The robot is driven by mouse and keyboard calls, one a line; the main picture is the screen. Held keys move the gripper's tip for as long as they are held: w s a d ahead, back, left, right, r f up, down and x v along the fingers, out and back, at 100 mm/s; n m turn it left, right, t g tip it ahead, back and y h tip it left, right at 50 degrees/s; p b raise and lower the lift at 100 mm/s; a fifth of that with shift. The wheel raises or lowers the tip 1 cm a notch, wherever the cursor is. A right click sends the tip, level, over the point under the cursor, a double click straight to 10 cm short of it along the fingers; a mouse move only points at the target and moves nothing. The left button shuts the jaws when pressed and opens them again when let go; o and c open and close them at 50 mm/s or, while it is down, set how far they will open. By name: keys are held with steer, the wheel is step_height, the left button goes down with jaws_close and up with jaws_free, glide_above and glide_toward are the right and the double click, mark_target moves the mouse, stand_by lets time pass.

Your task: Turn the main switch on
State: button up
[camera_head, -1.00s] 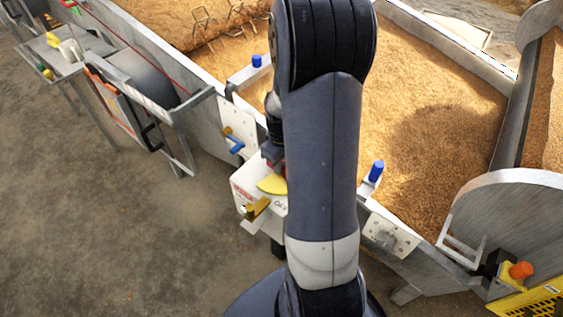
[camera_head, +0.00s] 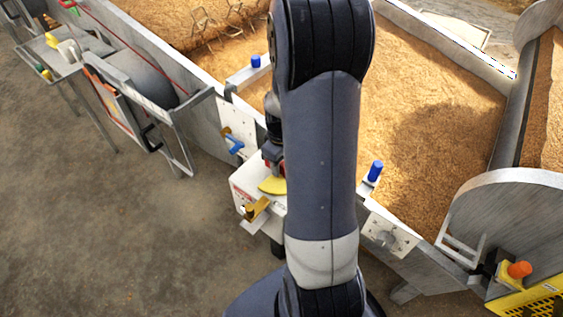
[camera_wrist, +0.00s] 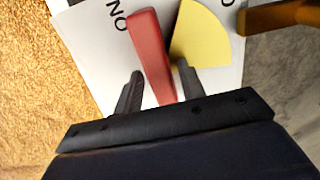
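The main switch is a white box (camera_head: 243,186) on the side of the grain bed, left of my arm in the head view. Its red lever (camera_wrist: 148,50) shows large in the wrist view, beside a yellow wedge (camera_wrist: 200,38) on the white panel. The letters "NO" are readable left of the lever, and part of an "O" shows at the top right. My gripper (camera_wrist: 160,68) is open, with one finger on each side of the lever's lower part and visible gaps. In the head view my arm hides most of the gripper and part of the box.
A brass-coloured part (camera_head: 256,208) sticks out at the box's front. A plate with a blue handle (camera_head: 235,144) is to its left. Blue knobs (camera_head: 375,171) stand along the grain bed's edge. An orange knob (camera_head: 519,269) is at the right. The floor at the left is open.

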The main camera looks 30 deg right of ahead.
steer(key=shift+o, duration=0.4)
step_height(320, 180, up, 11)
steer(key=p, duration=0.2)
steer(key=shift+f, duration=0.15)
step_height(320, 180, down, 11)
steer(key=shift+r+b, duration=0.1)
steer(key=shift+b, duration=0.95)
